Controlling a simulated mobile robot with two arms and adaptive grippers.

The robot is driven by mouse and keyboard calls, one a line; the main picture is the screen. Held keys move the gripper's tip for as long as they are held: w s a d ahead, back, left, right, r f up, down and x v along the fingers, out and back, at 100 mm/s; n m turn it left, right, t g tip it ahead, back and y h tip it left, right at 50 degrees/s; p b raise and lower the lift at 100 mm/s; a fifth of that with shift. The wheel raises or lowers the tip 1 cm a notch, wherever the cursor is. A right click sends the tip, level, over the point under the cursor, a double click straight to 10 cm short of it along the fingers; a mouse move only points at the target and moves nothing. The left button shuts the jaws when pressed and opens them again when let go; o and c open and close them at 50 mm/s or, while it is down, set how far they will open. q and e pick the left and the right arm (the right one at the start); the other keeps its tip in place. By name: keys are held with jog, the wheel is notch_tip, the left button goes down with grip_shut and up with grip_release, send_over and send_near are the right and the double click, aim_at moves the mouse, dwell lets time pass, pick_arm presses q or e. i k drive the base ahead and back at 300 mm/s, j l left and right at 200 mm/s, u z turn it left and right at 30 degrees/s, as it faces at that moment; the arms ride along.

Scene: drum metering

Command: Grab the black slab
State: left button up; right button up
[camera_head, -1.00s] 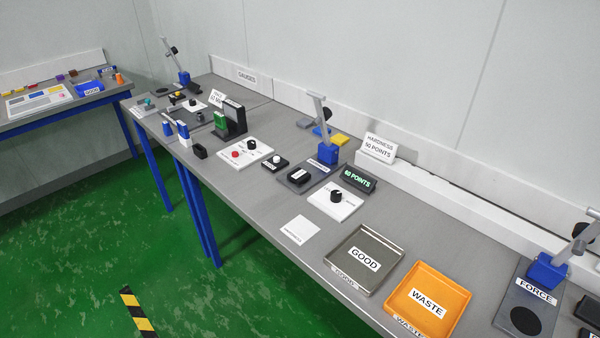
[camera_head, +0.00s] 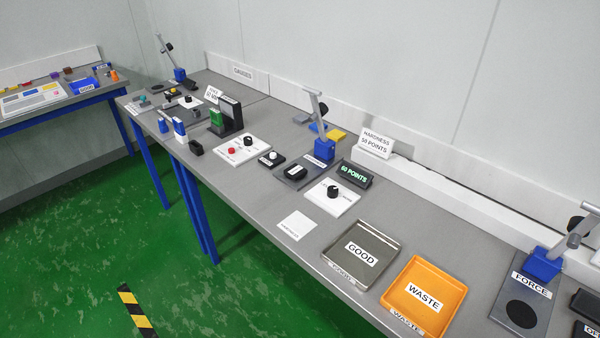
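A small black rounded piece (camera_head: 294,171) lies on the dark base of the hardness stand (camera_head: 323,150). A small black block (camera_head: 196,147) sits at the bench's front edge, farther left. A tall dark upright piece (camera_head: 232,114) stands behind a green block (camera_head: 217,117). Neither of my grippers shows in the head view.
A grey GOOD tray (camera_head: 343,262) and an orange WASTE tray (camera_head: 456,281) stand on the near bench, with a FORCE stand (camera_head: 543,262) at right. Green floor is open at left, with a striped marking (camera_head: 137,310).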

aim_at(295, 171)
jog(key=i+j+z, duration=0.1)
jog(key=z, duration=0.35)
jog(key=i+j+z, duration=0.1)
jog(key=j+z, duration=0.45)
jog(key=z, duration=0.35)
